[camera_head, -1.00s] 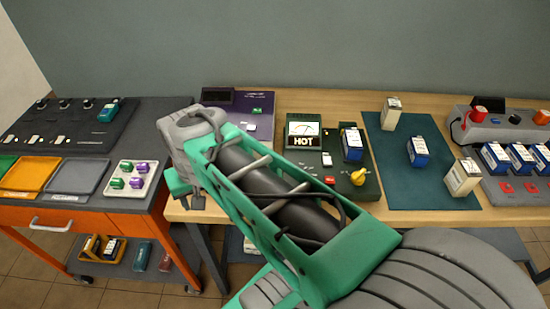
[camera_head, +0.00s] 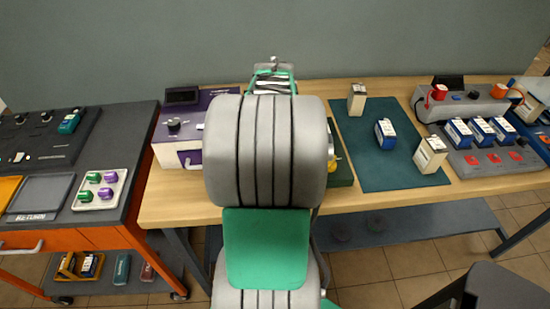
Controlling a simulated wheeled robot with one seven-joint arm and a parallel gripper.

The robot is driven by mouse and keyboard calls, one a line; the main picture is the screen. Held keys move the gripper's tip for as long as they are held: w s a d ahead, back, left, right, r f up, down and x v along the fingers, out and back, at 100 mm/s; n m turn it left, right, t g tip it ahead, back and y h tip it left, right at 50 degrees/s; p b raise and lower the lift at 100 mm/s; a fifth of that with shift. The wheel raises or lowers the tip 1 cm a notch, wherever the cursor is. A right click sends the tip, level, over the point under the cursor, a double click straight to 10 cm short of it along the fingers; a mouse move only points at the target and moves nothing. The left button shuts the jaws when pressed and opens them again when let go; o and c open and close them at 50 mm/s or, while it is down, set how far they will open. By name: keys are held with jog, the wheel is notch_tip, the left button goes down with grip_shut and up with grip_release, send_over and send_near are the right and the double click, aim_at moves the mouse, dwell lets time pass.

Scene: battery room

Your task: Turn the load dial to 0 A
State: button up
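A purple and white box (camera_head: 166,152) stands at the left end of the wooden bench, with a black round knob (camera_head: 174,125) on its top and a dark display (camera_head: 182,96) behind. The knob's setting and markings are too small to read. It may be the load dial, but I cannot confirm its label. A dark green tester (camera_head: 342,172) is mostly hidden behind my arm. Only an edge of it and part of its yellow knob (camera_head: 337,158) show. My arm fills the middle of the view, to the right of the purple box. My gripper's fingers are not visible.
A teal mat (camera_head: 385,171) holds a blue battery (camera_head: 385,134) and two cream ones. A grey charger rack (camera_head: 478,162) with blue batteries stands at right. A dark cart (camera_head: 128,151) with trays stands at left. The bench front beside the purple box is clear.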

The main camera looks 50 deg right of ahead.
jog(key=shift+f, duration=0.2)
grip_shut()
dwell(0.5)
